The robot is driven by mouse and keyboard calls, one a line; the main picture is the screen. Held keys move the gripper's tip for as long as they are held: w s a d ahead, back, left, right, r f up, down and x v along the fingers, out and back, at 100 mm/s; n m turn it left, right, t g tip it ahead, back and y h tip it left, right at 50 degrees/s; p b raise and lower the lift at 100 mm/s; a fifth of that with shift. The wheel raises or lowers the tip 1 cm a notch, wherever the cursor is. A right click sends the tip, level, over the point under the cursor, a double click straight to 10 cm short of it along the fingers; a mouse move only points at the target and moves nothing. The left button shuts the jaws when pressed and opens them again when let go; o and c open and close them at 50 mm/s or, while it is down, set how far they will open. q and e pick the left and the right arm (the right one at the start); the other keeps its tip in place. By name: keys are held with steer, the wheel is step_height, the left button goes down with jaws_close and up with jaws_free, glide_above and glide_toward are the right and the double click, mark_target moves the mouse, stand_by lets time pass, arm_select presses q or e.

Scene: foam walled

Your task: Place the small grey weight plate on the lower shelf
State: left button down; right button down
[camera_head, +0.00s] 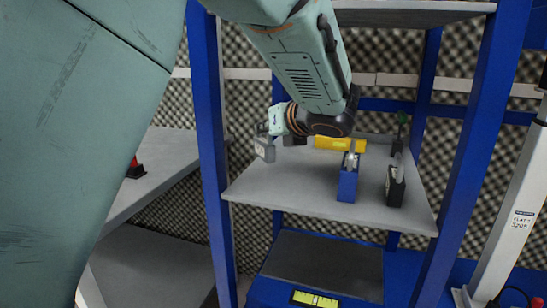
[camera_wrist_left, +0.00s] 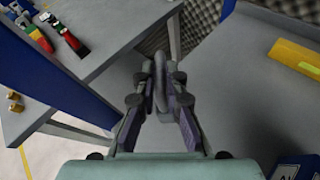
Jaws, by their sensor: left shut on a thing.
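My left gripper (camera_head: 272,130) reaches over the left part of the grey lower shelf (camera_head: 300,195) in the head view. A small light-grey piece (camera_head: 265,150), which looks like the weight plate, shows at its fingertips near the shelf's left edge. In the left wrist view, the gripper (camera_wrist_left: 160,88) is shut on a thin grey thing, the plate (camera_wrist_left: 160,75), seen nearly edge-on. I cannot tell whether the plate touches the shelf. The wrist hides part of the shelf's back. My right gripper is not in view.
On the shelf stand a yellow block (camera_head: 340,144), a blue box (camera_head: 348,182) and a black item (camera_head: 395,188). Blue posts (camera_head: 207,130) frame the rack, with an upper shelf (camera_head: 410,10) above. A table with tools (camera_wrist_left: 60,35) lies to the left. The shelf's front left is clear.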

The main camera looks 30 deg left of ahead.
mark_target(272, 148)
arm_select(q)
step_height(272, 148, down, 4)
steer(key=shift+s+d+f+b, duration=0.1)
steer(key=shift+f+b, duration=0.05)
steer(key=shift+b, duration=0.9)
steer(key=shift+f, duration=0.3)
steer(key=c, duration=1.7)
jaws_free()
steer(key=shift+o, duration=1.4)
steer(key=shift+a+f, duration=0.1)
steer(key=shift+a, duration=0.1)
steer(key=shift+d, duration=0.1)
